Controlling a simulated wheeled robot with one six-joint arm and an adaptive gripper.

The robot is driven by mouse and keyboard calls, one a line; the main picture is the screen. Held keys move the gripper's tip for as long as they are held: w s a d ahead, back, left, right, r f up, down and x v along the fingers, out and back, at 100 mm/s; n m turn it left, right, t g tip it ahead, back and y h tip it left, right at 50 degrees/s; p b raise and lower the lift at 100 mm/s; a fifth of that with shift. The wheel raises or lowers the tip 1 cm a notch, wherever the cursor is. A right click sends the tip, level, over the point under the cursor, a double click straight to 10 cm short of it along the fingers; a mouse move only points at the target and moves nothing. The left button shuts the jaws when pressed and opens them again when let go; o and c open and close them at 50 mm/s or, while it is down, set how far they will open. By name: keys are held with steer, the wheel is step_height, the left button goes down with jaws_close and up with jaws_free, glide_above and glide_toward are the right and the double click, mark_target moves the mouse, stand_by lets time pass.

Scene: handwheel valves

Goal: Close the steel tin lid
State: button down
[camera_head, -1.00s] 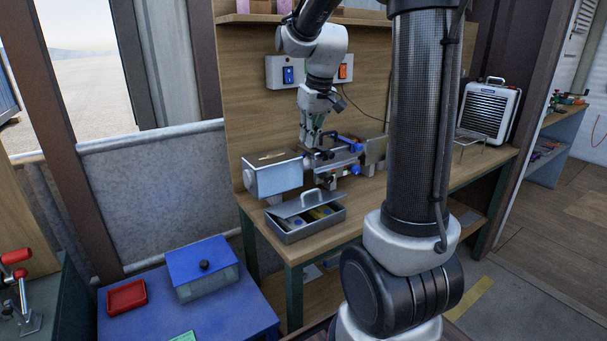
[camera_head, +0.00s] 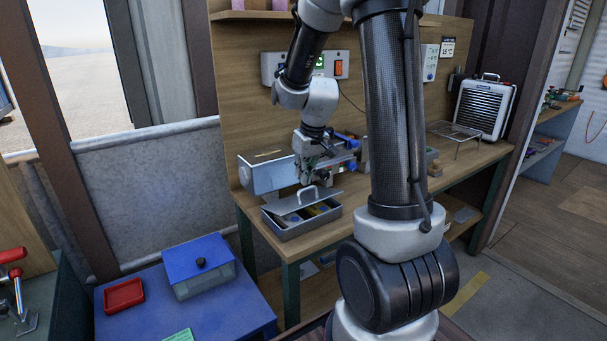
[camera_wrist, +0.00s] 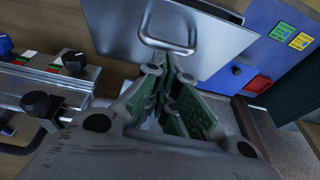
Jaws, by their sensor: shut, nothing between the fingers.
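The steel tin (camera_head: 312,225) is a grey box near the front left of the wooden bench. Its lid (camera_head: 290,207) has an arched handle (camera_head: 307,193) and is tilted up, partly open. Yellow and blue items show inside the tin. My gripper (camera_head: 304,183) is shut and empty, just above and behind the lid. In the wrist view, the shut fingers (camera_wrist: 172,72) are close to the lid (camera_wrist: 205,35) and its handle (camera_wrist: 170,42). I cannot tell whether they touch it.
A grey box (camera_head: 270,174) stands behind the tin, beside a metal fixture with dark knobs (camera_wrist: 40,103). A wire rack (camera_head: 455,134) and a white heater (camera_head: 485,108) are to the right. A blue lidded box (camera_head: 200,267) and red tray (camera_head: 124,294) sit on the lower blue table.

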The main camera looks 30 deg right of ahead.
mark_target(308, 200)
steer(key=s+f, duration=0.1)
steer(key=s, duration=0.1)
steer(key=s+f, duration=0.1)
steer(key=f, duration=0.1)
steer(key=shift+s+d+f, duration=0.1)
steer(key=shift+s, duration=0.25)
steer(key=shift+w, duration=0.1)
